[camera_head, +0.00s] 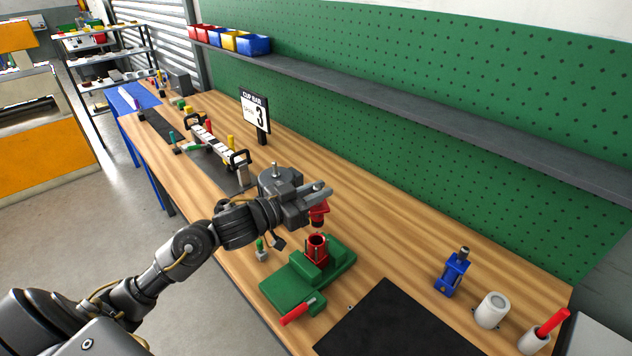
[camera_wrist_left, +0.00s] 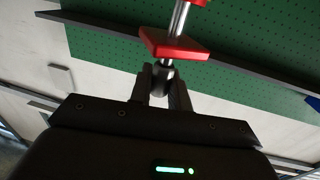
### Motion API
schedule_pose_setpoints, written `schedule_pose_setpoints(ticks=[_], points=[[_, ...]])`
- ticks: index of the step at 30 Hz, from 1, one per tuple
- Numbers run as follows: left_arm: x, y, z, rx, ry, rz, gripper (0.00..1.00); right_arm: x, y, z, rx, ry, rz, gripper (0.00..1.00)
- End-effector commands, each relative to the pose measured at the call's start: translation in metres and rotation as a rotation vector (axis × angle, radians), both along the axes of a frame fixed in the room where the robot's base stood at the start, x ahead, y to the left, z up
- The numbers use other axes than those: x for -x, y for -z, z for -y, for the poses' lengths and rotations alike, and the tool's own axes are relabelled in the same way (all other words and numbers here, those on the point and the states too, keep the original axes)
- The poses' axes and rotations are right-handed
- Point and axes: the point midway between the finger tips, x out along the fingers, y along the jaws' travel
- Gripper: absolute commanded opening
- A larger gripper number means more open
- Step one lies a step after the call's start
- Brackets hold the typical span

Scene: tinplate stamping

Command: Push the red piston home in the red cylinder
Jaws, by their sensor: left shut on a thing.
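The red piston (camera_head: 319,209) hangs from my left gripper (camera_head: 322,191), which is shut on it. In the left wrist view the fingers (camera_wrist_left: 162,88) close on a dark end below the piston's red plate (camera_wrist_left: 175,45), and a shiny rod runs on beyond it. The red cylinder (camera_head: 316,252) stands upright, mouth up, in the green vise (camera_head: 290,284) on the bench. The piston's dark lower end is just above the cylinder's mouth and looks apart from it. The cylinder is not visible in the left wrist view. My right gripper is not in view.
The vise has a red handle (camera_head: 297,312). A small green-topped part (camera_head: 261,250) stands left of it. A black mat (camera_head: 395,325), a blue fixture (camera_head: 453,272) and a white cup (camera_head: 491,310) are to the right. A sign (camera_head: 255,112) stands behind.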

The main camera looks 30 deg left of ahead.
Motion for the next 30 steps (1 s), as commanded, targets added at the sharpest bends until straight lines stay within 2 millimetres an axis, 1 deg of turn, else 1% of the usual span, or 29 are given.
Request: schedule_pose_setpoints(ticks=[1,11,17,18,21,27,30], points=[[-0.002,-0.003,-0.001,0.0,-0.002,0.001,0.0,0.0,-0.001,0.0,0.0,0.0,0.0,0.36],[-0.002,-0.003,-0.003,0.0,-0.002,0.001,0.0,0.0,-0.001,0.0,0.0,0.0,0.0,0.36],[-0.001,-0.006,-0.004,0.0,0.032,-0.001,0.0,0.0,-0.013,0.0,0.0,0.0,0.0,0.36],[0.0,0.004,-0.003,0.002,0.033,-0.001,0.0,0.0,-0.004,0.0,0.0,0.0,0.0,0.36],[0.0,0.014,-0.003,0.001,0.033,0.0,0.0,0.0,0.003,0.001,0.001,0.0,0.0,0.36],[-0.001,0.033,-0.003,0.002,0.032,-0.001,0.0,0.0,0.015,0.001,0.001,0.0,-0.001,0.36],[-0.001,0.039,-0.003,0.001,0.032,0.0,0.0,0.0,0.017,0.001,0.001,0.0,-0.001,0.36]])
